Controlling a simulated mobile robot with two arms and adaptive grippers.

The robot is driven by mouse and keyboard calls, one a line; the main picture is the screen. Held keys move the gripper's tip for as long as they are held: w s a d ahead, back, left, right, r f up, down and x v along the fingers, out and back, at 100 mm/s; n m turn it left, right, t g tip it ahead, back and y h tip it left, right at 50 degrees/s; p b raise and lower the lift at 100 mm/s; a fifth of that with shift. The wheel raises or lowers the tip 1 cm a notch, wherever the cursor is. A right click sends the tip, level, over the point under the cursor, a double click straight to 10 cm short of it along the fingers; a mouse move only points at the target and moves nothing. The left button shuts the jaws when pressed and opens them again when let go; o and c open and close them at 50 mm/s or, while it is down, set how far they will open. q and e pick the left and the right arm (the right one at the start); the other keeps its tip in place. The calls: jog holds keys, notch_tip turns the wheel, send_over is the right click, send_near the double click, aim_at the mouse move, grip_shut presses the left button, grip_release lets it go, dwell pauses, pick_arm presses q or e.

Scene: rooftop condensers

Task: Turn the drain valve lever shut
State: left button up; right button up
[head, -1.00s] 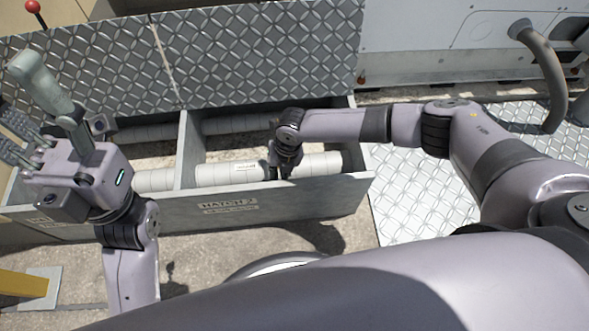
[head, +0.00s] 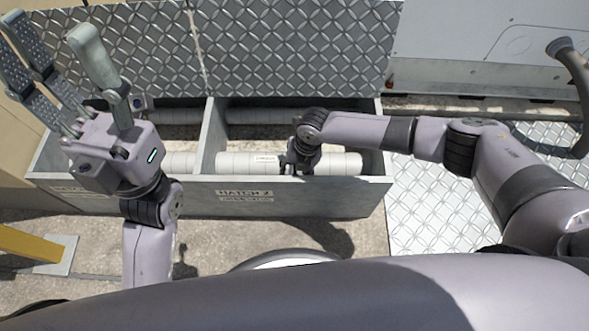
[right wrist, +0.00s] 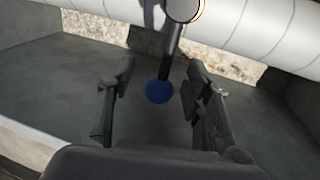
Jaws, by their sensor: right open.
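The drain valve lever shows in the right wrist view as a dark shaft (right wrist: 173,52) with a blue ball end (right wrist: 159,91). It hangs down from a round pale hub (right wrist: 183,9) by the white wrapped pipe. My right gripper (right wrist: 160,74) is open, its fingers on either side of the lever; I cannot tell whether they touch it. In the head view my right gripper (head: 301,168) reaches down into the trough and hides the lever there. My left gripper (head: 68,62) is open and empty at the upper left, fingers pointing up.
The grey trough (head: 330,203) is marked as a hatch and holds wrapped pipes (head: 235,162) and a divider (head: 208,140). A raised diamond-plate lid (head: 290,50) stands behind it. A white cabinet (head: 480,60) with a curved hose is at the upper right. A yellow post (head: 25,243) stands lower left.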

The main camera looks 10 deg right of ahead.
jog(key=shift+w+d, duration=0.1)
jog(key=shift+d+r, duration=0.1)
jog(key=shift+r, duration=0.3)
notch_tip(320, 180, up, 11)
jog(key=d, duration=0.2)
jog(key=shift+s, duration=0.2)
